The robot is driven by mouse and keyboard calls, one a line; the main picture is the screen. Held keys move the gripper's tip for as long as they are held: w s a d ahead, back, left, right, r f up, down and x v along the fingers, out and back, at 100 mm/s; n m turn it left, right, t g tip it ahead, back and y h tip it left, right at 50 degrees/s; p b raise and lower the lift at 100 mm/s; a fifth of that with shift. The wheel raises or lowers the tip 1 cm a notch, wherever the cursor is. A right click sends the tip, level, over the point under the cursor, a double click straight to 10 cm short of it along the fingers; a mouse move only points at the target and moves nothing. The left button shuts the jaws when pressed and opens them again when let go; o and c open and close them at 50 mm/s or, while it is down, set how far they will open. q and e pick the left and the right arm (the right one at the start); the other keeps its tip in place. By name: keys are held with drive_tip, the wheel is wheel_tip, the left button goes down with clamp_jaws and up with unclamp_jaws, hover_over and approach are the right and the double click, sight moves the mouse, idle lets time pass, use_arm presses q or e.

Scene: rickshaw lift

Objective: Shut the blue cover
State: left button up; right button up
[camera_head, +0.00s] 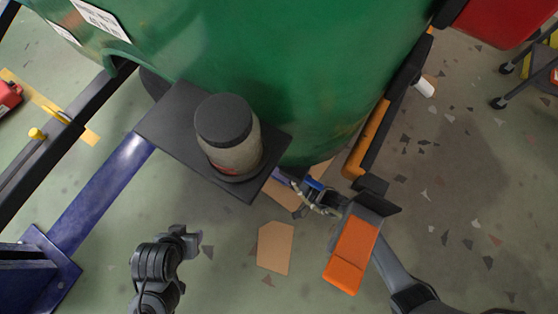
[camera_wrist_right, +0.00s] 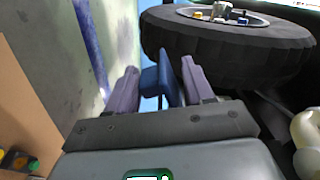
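A small blue piece, likely the blue cover (camera_head: 314,183), shows beneath the green tank beside my right gripper (camera_head: 296,184) in the head view. In the right wrist view the blue piece (camera_wrist_right: 167,78) stands between the two purple-grey fingers of my right gripper (camera_wrist_right: 160,84). The fingers are apart, and I cannot tell if either touches it. The rest of the cover is hidden by the tank and gripper. My left gripper (camera_head: 190,240) is low in the head view, over the floor and away from the cover. Its fingers are too unclear to read.
The large green tank (camera_head: 290,80) fills the top. A jar with a black lid (camera_head: 228,140) stands on a dark plate (camera_head: 170,125) beside it. A black tyre (camera_wrist_right: 230,45) is close to the right fingers. A blue beam (camera_head: 100,185) runs at left.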

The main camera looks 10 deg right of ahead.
drive_tip(key=shift+r, duration=0.2)
drive_tip(key=shift+s+d+p, duration=0.35)
drive_tip(key=shift+d, duration=0.05)
drive_tip(key=p+v, duration=0.2)
drive_tip(key=v, duration=0.7)
drive_tip(key=shift+s+d+p, duration=0.25)
drive_tip(key=shift+d+p, duration=0.05)
drive_tip(key=shift+p, duration=0.1)
drive_tip(key=shift+f, duration=0.1)
